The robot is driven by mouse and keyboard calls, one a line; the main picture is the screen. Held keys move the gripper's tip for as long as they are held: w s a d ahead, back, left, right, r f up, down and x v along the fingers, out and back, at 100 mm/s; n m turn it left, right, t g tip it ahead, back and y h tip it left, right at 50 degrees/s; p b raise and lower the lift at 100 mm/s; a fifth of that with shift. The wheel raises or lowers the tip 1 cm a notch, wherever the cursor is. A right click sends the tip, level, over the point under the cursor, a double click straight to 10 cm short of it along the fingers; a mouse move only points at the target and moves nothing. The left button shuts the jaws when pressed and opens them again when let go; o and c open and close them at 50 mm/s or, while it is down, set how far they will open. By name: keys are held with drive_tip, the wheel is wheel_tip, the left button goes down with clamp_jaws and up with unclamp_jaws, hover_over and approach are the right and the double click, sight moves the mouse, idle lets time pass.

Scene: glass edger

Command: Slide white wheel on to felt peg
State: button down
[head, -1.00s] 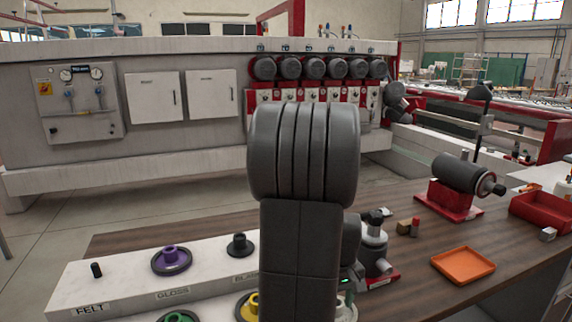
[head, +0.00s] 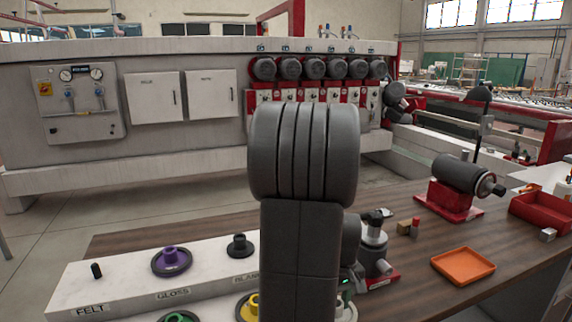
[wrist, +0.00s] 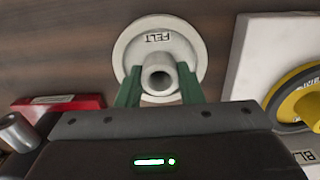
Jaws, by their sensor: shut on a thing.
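The white wheel (wrist: 125,50), marked FELT, shows in the wrist view with its round hub towards the camera. My gripper (wrist: 158,72) has its green fingers on both sides of the hub and is shut on it. Brown wood lies behind the wheel; I cannot tell how far it is above it. In the head view my arm hides most of the gripper, and a bit of the white wheel (head: 348,311) shows at its lower right. The felt peg (head: 96,270) is a short black bare peg at the left end of the white board (head: 125,268), by the FELT label.
On the board are a purple wheel (head: 171,260), a black wheel (head: 240,246), a green wheel (head: 180,317) and a yellow wheel (wrist: 292,98). An orange tray (head: 463,265), a red-based motor (head: 452,193) and a grey-and-red device (head: 374,250) stand on the wooden table.

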drive_tip(key=shift+r, duration=0.1)
wheel_tip(320, 180, up, 7)
drive_tip(key=p, duration=0.5)
drive_tip(key=shift+p, duration=0.35)
drive_tip(key=shift+s, duration=0.1)
